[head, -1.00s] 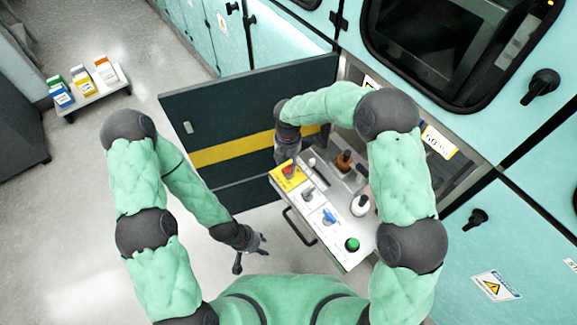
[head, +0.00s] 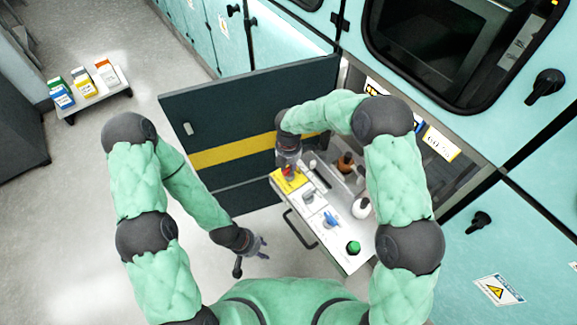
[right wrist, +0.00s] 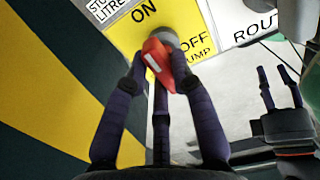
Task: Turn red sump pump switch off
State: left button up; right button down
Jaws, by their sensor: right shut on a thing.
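The red sump pump switch (right wrist: 157,62) stands on a yellow label plate (right wrist: 118,32) with ON and OFF printed on it. In the head view the plate (head: 293,183) is at the far left end of a white control panel (head: 343,246). My right gripper (head: 288,172) is over the switch. In the right wrist view its fingers (right wrist: 160,84) are shut around the red handle, which looks tilted. My left gripper (head: 262,245) is open and empty, in front of the panel's left side; it also shows in the right wrist view (right wrist: 277,88).
The panel carries a blue switch (head: 330,218), a green knob (head: 353,247) and a white bottle (head: 361,207); a brown bottle (head: 345,161) stands behind. A dark door (head: 230,115) with a yellow stripe stands open behind the panel. A cart (head: 98,98) with boxes is far left.

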jog(key=m, duration=0.4)
jog(key=shift+d+m+p, duration=0.1)
jog(key=shift+m+p, duration=0.2)
jog(key=shift+p, duration=0.1)
jog(key=m, duration=0.4)
jog(key=shift+d, duration=0.1)
jog(key=m, duration=0.5)
jog(key=shift+d, duration=0.1)
jog(key=shift+m+b, duration=0.3)
jog(key=shift+m, duration=1.9)
jog(key=c, duration=1)
grip_release()
jog(key=shift+d, duration=0.1)
jog(key=shift+c, duration=0.2)
